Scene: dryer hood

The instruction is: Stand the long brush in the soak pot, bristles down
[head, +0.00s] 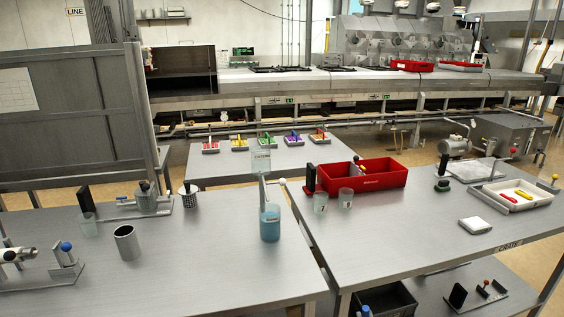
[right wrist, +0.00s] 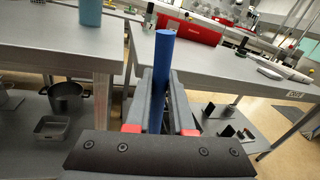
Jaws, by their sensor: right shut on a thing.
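My right gripper (right wrist: 162,100) is shut on a blue cylindrical handle (right wrist: 163,65), which stands up between its dark fingers. I take this for the long brush; its bristles are not visible. In the head view a small blue tip (head: 366,311) shows at the bottom edge, probably the same handle. An empty-looking metal cup (head: 126,243) stands further left. I cannot tell for certain which is the soak pot. My left gripper is out of view.
The left table (head: 200,265) and right table (head: 420,222) stand side by side with a narrow gap. A red bin (head: 385,180) and two clear cups (head: 320,203) are on the right table. A two-handled pot (right wrist: 68,95) sits on a lower shelf. The left table's front is clear.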

